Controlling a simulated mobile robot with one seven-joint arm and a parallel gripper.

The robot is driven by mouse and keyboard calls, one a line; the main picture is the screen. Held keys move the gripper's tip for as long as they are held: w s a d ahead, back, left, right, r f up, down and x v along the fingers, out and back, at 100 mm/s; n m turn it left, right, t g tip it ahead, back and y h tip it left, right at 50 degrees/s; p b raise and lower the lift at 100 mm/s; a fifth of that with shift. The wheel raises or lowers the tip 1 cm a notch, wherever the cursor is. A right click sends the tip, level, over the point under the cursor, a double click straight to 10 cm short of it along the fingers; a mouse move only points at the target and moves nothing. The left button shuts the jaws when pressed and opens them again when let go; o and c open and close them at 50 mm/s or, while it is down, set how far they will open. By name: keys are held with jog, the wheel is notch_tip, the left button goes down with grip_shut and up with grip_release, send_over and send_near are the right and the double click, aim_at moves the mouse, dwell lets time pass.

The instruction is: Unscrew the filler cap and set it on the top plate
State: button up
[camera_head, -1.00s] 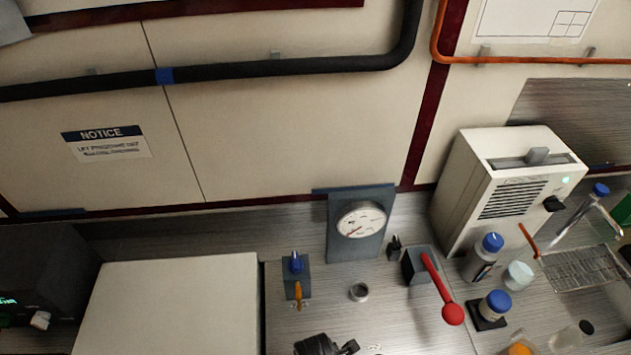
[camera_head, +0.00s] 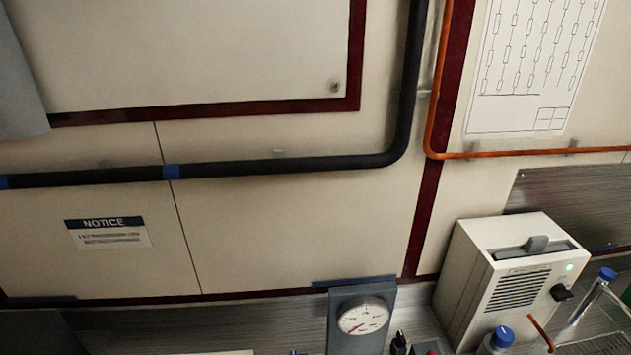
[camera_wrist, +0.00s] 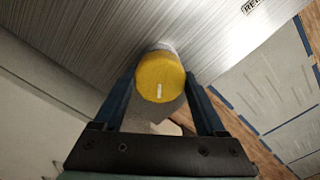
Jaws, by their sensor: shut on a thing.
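The yellow filler cap (camera_wrist: 160,80), round with a short white mark on its face, is in the middle of the wrist view. My gripper (camera_wrist: 163,86) is shut on it, one dark blue finger on each side. A pale grey edge shows just behind the cap; I cannot tell whether the cap is still seated on a neck. A brushed metal surface (camera_wrist: 100,40) lies beyond it; I cannot tell whether this is the top plate. The head view shows neither the cap nor my gripper.
In the head view, a round gauge (camera_head: 364,316) stands on a blue-grey plate below the wall. A white vented box (camera_head: 513,275) and a blue-capped bottle (camera_head: 499,339) are at right. A black pipe (camera_head: 280,166) crosses the wall. Most of the bench is out of frame.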

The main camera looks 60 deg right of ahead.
jog(key=shift+r+p, duration=1.85)
jog(key=shift+r, duration=0.25)
